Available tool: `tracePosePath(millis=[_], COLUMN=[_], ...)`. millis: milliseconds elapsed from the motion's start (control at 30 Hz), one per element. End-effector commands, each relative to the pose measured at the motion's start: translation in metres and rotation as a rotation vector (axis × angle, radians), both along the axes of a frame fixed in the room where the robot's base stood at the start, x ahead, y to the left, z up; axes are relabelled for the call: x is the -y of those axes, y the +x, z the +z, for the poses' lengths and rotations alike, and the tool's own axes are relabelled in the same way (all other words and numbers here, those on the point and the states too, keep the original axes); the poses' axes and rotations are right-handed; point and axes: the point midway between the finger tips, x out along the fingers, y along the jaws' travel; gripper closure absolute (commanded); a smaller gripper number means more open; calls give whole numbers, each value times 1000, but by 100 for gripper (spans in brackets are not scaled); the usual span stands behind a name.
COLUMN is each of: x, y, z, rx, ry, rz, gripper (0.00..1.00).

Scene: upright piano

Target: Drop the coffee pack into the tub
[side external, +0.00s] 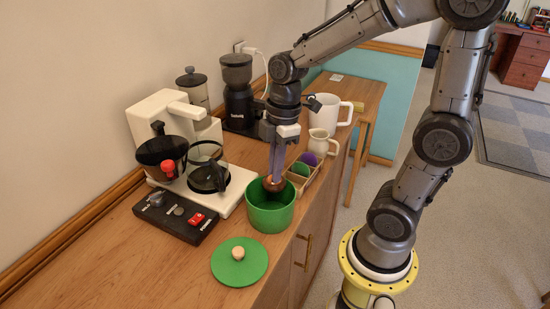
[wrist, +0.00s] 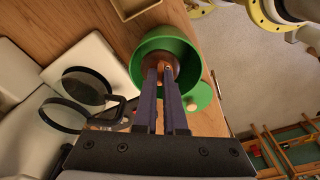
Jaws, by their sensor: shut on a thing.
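The coffee pack (side external: 273,185) is a small round brown thing. My gripper (side external: 274,180) points down and is shut on it. The green tub (side external: 270,217) stands open on the wooden counter, and the pack is at its mouth, just inside or above the rim. In the wrist view, the fingertips (wrist: 165,68) hold the brown pack (wrist: 166,58) against the inside of the tub (wrist: 150,45). The fingers hide part of the pack, and the tub's floor is mostly hidden.
A green lid (side external: 239,262) with a wooden knob lies in front of the tub. A coffee maker (side external: 165,120) with a glass pot (side external: 207,168) and a black switch panel (side external: 176,214) are left. A divided tray (side external: 302,172), cream jug (side external: 322,144), white mug (side external: 331,112) and grinder (side external: 238,95) stand behind.

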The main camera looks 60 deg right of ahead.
Motion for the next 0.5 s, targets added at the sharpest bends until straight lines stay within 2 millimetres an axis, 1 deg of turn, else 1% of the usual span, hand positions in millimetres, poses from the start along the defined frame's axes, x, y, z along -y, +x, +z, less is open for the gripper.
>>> tracePosePath(millis=[100, 367, 400, 467, 500], x=[0, 0, 0, 0, 0], y=[0, 0, 0, 0, 0], z=[-4, -4, -4, -4, -4], rx=[0, 1, 1, 1, 1], ry=[0, -1, -1, -1, -1], rz=[0, 0, 0, 0, 0], gripper=[100, 100, 85, 74, 67])
